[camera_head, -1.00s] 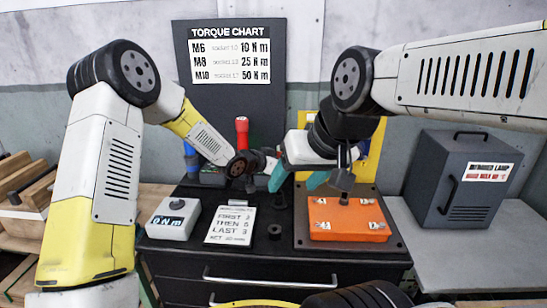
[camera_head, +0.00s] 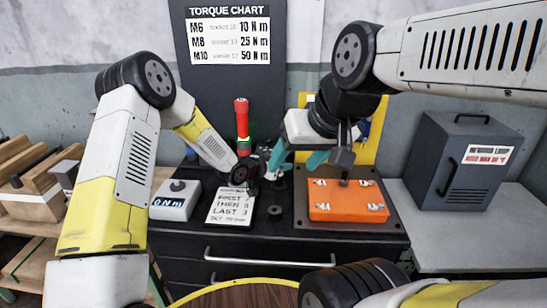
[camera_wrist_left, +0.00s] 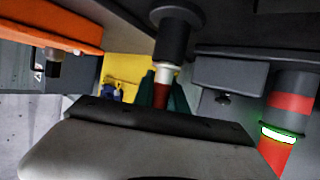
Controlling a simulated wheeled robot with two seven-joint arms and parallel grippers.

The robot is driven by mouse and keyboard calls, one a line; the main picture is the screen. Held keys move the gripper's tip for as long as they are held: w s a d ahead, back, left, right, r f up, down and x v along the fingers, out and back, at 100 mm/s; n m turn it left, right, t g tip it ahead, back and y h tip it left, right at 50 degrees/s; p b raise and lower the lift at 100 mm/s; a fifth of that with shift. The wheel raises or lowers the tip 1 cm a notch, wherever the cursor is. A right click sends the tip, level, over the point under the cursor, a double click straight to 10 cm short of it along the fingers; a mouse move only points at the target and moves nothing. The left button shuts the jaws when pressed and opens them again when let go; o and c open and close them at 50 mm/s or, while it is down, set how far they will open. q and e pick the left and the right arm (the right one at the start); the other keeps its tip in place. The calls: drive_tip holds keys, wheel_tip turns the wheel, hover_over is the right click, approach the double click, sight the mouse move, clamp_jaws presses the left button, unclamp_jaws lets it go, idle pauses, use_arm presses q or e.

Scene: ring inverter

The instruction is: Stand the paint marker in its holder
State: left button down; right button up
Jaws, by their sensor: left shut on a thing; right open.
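That view is upside down. The marker's white end meets the mouth of the dark cylindrical holder (camera_wrist_left: 172,38) on the black cabinet top; I cannot tell how deep it sits. In the head view the holder (camera_head: 278,184) is small and dark, and my left gripper (camera_head: 262,165) is beside it, largely hiding the marker.
A red lamp with a green ring (camera_head: 242,118) stands behind the left gripper. A notepad (camera_head: 231,207) and a meter (camera_head: 174,203) lie at left. A grey cabinet (camera_head: 458,165) is far right.

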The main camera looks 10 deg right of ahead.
use_arm(q)
drive_tip(key=shift+f, duration=0.2)
idle(0.5)
drive_tip(key=c, duration=1.3)
unclamp_jaws()
drive_tip(key=s+a+r+n+y, duration=0.2)
drive_tip(key=s+a+r+y, duration=0.15)
drive_tip(key=a+r, duration=0.45)
drive_tip(key=s+a+r+n+t+y, duration=0.15)
drive_tip(key=s+a+r, duration=0.3)
drive_tip(key=a, duration=0.55)
drive_tip(key=s+a+r+n+g+y, duration=0.1)
drive_tip(key=s+a+r+n+y, duration=0.15)
drive_tip(key=a+r, duration=0.55)
drive_tip(key=s+a+r+n, duration=0.1)
drive_tip(key=s+a, duration=0.2)
drive_tip(key=s, duration=0.5)
drive_tip(key=s+a+r+n+g+y, duration=0.1)
drive_tip(key=s+a+n, duration=0.1)
drive_tip(key=s, duration=0.6)
drive_tip(key=s+a+r+n+g, duration=0.1)
drive_tip(key=s+a, duration=0.3)
drive_tip(key=s, duration=0.4)
drive_tip(key=shift+a+r+y, duration=0.1)
drive_tip(key=shift+r+y, duration=0.15)
drive_tip(key=shift+r, duration=0.3)
